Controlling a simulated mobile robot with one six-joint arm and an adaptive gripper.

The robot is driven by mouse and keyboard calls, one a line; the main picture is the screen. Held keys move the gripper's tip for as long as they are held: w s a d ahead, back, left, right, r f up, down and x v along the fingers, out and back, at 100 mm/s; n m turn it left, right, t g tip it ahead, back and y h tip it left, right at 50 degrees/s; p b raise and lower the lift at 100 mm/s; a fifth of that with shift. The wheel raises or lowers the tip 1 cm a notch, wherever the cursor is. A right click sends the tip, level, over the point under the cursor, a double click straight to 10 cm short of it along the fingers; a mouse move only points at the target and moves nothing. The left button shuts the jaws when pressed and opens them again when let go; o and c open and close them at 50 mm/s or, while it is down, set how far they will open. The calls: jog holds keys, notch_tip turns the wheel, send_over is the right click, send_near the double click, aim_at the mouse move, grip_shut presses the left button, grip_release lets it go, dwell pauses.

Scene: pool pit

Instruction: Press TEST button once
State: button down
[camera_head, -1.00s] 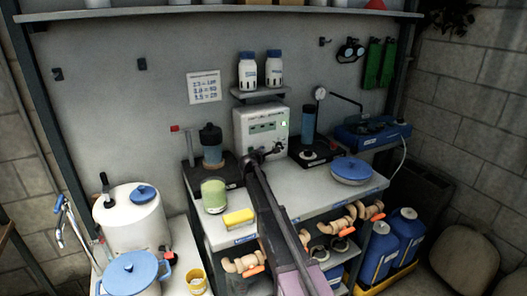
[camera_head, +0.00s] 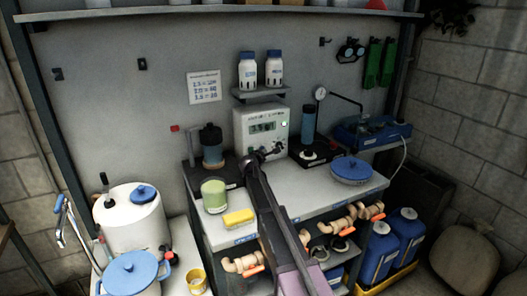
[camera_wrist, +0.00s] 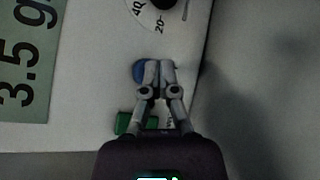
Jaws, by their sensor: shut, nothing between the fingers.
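The white control box (camera_head: 275,118) stands at the back of the bench, with a green display and a small light on its front. In the wrist view its panel (camera_wrist: 75,140) shows the display (camera_wrist: 28,60) reading "3.5 g", cut off at the edge. A blue button (camera_wrist: 139,70) lies at my fingertips, partly hidden by them, and a green button (camera_wrist: 123,122) lies lower, beside the fingers. I cannot read a TEST label on either. My gripper (camera_wrist: 160,66) is shut and empty, over or against the blue button; contact is unclear. It also shows in the head view (camera_head: 262,155).
A dial (camera_wrist: 153,12) sits above the fingers. On the bench are a green-filled jar (camera_head: 214,196), a yellow sponge (camera_head: 239,217) and a blue-lidded dish (camera_head: 350,169). Filter columns flank the box. Two white bottles (camera_head: 261,70) stand on a shelf above it.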

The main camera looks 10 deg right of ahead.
jog(key=shift+s+d, duration=0.15)
jog(key=shift+s, duration=0.45)
jog(key=shift+s+d, duration=0.25)
jog(key=shift+s, duration=0.55)
jog(key=shift+s+d, duration=0.3)
jog(key=shift+s, duration=0.5)
jog(key=shift+s+d, duration=0.25)
jog(key=shift+s, duration=0.55)
jog(key=shift+f, duration=0.1)
